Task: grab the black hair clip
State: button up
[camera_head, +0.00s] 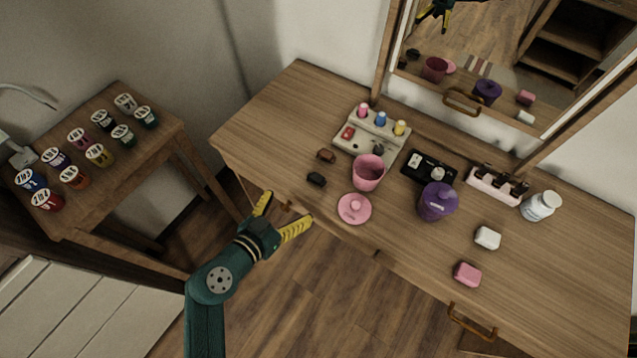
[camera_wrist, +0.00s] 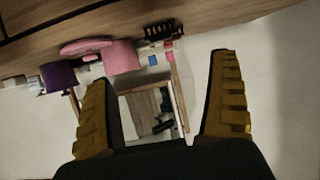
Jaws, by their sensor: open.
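The black hair clip (camera_head: 316,179) lies on the wooden dresser top near its front edge, left of the pink cup (camera_head: 368,172). My gripper (camera_head: 285,211) is open and empty, with its yellow fingers apart in front of the dresser's edge, down and left of the clip in the head view. A brown clip (camera_head: 326,156) lies just behind the black one. In the wrist view a dark toothed clip (camera_wrist: 160,31) shows beyond and between my open fingers (camera_wrist: 162,78), apart from them; the brown clip is hard to make out there.
A pink lid (camera_head: 354,208) lies close to the right of the black clip. A cream tray (camera_head: 350,151) with small bottles stands behind. A purple jar (camera_head: 437,201), soaps and a mirror (camera_head: 480,60) are further right. The dresser top left of the clips is clear.

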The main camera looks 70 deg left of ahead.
aim_at(316, 179)
jog(key=b+x, duration=0.1)
jog(key=x, duration=1.3)
jog(key=shift+b, duration=0.3)
jog(key=shift+s, duration=0.1)
jog(key=shift+r, duration=0.1)
jog(key=c, duration=1)
